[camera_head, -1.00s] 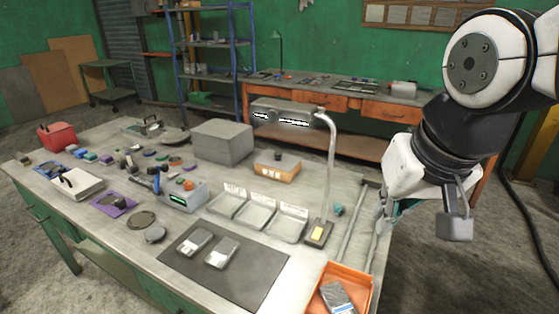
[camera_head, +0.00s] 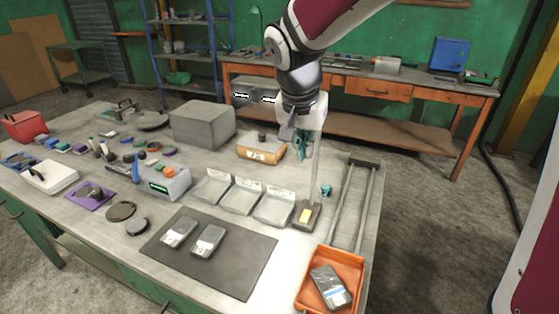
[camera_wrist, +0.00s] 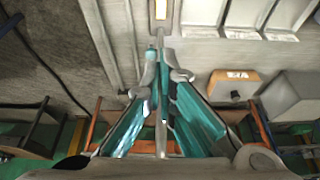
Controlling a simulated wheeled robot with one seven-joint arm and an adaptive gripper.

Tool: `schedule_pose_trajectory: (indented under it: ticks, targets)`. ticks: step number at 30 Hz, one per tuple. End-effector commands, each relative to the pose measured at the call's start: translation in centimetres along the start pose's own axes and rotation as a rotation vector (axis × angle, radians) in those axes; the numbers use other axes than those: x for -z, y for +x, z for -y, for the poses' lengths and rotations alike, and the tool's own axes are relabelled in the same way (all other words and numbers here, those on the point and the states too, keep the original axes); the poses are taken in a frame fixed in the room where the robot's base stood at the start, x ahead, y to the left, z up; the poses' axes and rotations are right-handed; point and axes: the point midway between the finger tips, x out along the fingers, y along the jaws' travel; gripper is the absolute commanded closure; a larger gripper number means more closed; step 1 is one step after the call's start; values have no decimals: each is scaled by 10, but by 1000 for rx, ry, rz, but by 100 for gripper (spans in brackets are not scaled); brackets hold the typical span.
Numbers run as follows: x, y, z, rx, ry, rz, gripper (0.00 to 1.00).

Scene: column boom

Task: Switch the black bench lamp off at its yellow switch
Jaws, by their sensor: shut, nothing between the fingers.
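The black bench lamp has a dark base (camera_head: 313,220) near the bench's right side, a thin pale pole (camera_head: 314,185) and a wide head (camera_head: 254,86) with bright white strips under it, so it looks lit. The yellow switch (camera_head: 305,215) is on top of the base, and it also shows at the top edge of the wrist view (camera_wrist: 160,8). My gripper (camera_head: 303,156), with teal fingers, is shut and empty, above the bench beside the pole and above and beyond the switch. In the wrist view the gripper (camera_wrist: 160,66) points toward the base, apart from it.
An orange bin (camera_head: 355,262) with a grey item stands in front right of the lamp. Shallow trays (camera_head: 241,198) lie left of the base. An orange-fronted box (camera_head: 258,150) and a large grey box (camera_head: 203,125) stand behind. Two rails (camera_head: 364,200) run right of the base.

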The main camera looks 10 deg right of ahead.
Motion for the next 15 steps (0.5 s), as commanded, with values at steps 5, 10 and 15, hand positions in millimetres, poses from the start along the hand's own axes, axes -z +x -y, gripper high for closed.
schedule_pose_trajectory:
  ticks: [5,10,15]
  targets:
    - [0,0,0,0,0,0,100]
    - [0,2,0,0,0,1,100]
    - [0,19,0,-2,-1,2,100]
